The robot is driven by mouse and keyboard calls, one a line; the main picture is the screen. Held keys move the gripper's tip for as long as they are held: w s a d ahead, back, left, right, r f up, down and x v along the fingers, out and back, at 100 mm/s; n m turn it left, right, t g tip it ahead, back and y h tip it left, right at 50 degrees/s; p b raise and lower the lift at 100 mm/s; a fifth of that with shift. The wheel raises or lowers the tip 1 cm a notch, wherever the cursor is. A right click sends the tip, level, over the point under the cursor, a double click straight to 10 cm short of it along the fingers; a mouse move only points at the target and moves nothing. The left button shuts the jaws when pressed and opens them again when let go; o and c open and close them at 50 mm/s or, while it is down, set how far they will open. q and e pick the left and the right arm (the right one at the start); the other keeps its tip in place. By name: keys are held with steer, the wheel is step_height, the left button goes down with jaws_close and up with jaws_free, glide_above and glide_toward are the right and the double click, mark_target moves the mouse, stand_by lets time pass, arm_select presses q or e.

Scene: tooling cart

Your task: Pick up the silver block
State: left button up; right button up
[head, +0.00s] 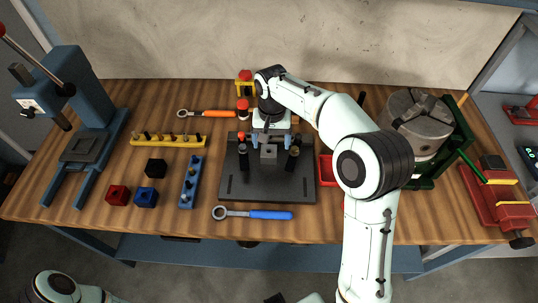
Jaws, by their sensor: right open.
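The silver block (268,154) is a small grey cube with a dark spot on its front, at the back middle of a dark plate (268,188) on the wooden bench. My right gripper (270,141) is open and points down just above and behind the block. Its fingers appear on either side of the block's top. I cannot tell whether they touch it. The gripper hides part of what is behind it. My left gripper is not in view; only part of my left arm shows at the bottom left.
Dark upright pieces (243,157) flank the block closely. A blue-handled wrench (257,214) lies in front of the plate. A red tray (327,170) stands right of it, then a chuck (416,120) on a green stand. Black (156,166), red (118,195) and blue (146,197) cubes lie left.

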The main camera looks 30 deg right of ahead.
mark_target(269, 152)
steer(key=f, duration=0.5)
steer(key=shift+w+a+f, duration=0.25)
steer(key=shift+w+f, duration=0.05)
steer(key=shift+f, duration=0.1)
steer(key=shift+r, duration=0.1)
steer(key=c, duration=1.2)
